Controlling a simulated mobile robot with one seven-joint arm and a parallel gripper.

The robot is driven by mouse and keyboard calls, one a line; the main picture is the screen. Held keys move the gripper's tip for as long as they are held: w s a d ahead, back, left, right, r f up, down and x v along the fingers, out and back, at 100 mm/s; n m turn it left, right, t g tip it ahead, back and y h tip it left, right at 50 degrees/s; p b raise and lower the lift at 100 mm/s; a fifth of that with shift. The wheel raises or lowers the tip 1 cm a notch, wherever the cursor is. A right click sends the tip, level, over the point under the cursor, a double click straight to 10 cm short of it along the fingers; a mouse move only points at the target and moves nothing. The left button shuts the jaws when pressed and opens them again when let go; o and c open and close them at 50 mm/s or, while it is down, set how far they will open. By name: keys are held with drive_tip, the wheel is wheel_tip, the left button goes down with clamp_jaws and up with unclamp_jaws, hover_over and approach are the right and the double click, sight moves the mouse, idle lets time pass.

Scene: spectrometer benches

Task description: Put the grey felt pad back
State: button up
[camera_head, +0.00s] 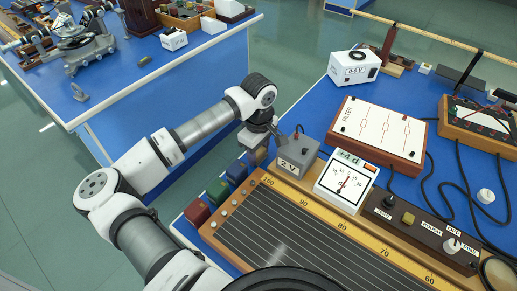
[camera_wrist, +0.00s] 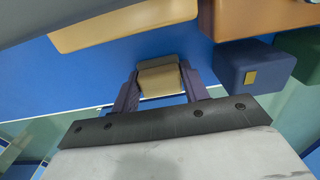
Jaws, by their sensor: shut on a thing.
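My gripper (camera_wrist: 159,72) has its two dark purple fingers closed on the sides of a small grey-tan block, which I take to be the grey felt pad (camera_wrist: 158,80). The pad is over the blue bench top near its edge; whether it touches the top I cannot tell. In the head view my gripper (camera_head: 268,137) points down at the bench's left edge, beside the grey 2 V box (camera_head: 297,155). A small tan block (camera_head: 262,156) shows just below it there, probably the same pad. The fingertips are mostly hidden in that view.
A blue block (camera_head: 237,173), a green block (camera_head: 218,191) and a red block (camera_head: 196,212) stand in a row along the wire board (camera_head: 300,232). The blue block (camera_wrist: 250,66) is close right of my gripper. A meter (camera_head: 346,182) and a filter box (camera_head: 380,135) stand further right.

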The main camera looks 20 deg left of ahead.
sight(259, 151)
drive_tip(key=shift+f+b, duration=0.2)
drive_tip(key=shift+b, duration=0.15)
drive_tip(key=o, duration=1)
drive_tip(key=shift+r, duration=0.1)
drive_tip(key=shift+c, duration=0.2)
drive_tip(key=shift+r, duration=0.1)
drive_tip(key=shift+r+p, duration=0.2)
drive_tip(key=shift+p, duration=0.3)
wheel_tip(259, 151, up, 12)
drive_tip(key=b, duration=0.2)
drive_tip(key=shift+f+b, duration=0.15)
drive_tip(key=shift+b, duration=0.15)
